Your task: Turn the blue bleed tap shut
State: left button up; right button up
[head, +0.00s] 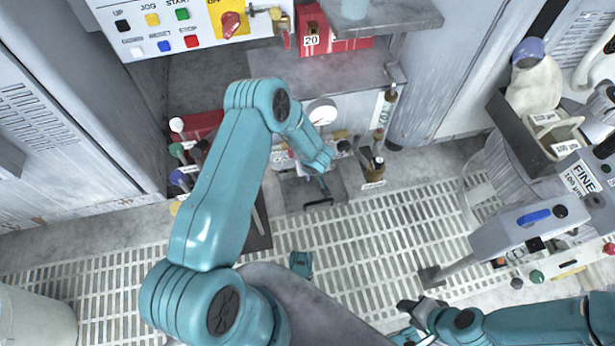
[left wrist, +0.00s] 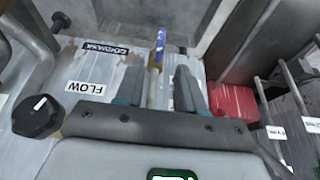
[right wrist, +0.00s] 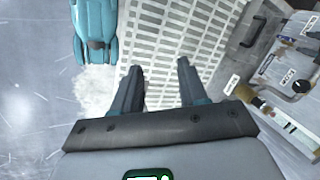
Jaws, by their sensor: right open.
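The blue bleed tap (left wrist: 160,42) shows in the left wrist view as a narrow blue handle on a brass-coloured stem. It stands straight ahead, lined up with the gap between the fingers of my left gripper (left wrist: 159,80). The fingers are apart, with space on both sides of the stem, and I see no contact. In the head view my left arm reaches to the machine front, and its own links largely hide the gripper and the tap. My right gripper (right wrist: 158,82) is open and empty above the grated floor, far from the tap.
A black knob (left wrist: 38,116) beside a FLOW label is left of the tap in the left wrist view. A red block (left wrist: 234,103) and several labelled rods are on its right. A cart (head: 530,225) stands at the right in the head view. The grated floor (head: 380,240) is mostly clear.

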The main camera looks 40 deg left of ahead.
pick_arm(q)
jog(key=b+x, duration=0.2)
jog(key=x, duration=0.5)
jog(key=shift+f+b, duration=0.2)
jog(key=shift+b, duration=0.2)
jog(key=shift+w+a+f, duration=0.1)
jog(key=shift+a+f, duration=0.05)
jog(key=shift+f, duration=0.3)
pick_arm(e)
jog(key=shift+t, duration=0.3)
jog(key=f, duration=0.1)
jog(key=w+f, duration=0.1)
jog(key=f, duration=0.1)
jog(key=shift+w+d+f, duration=0.3)
jog(key=shift+w+f, duration=0.05)
jog(key=shift+f, duration=0.05)
pick_arm(q)
grip_shut()
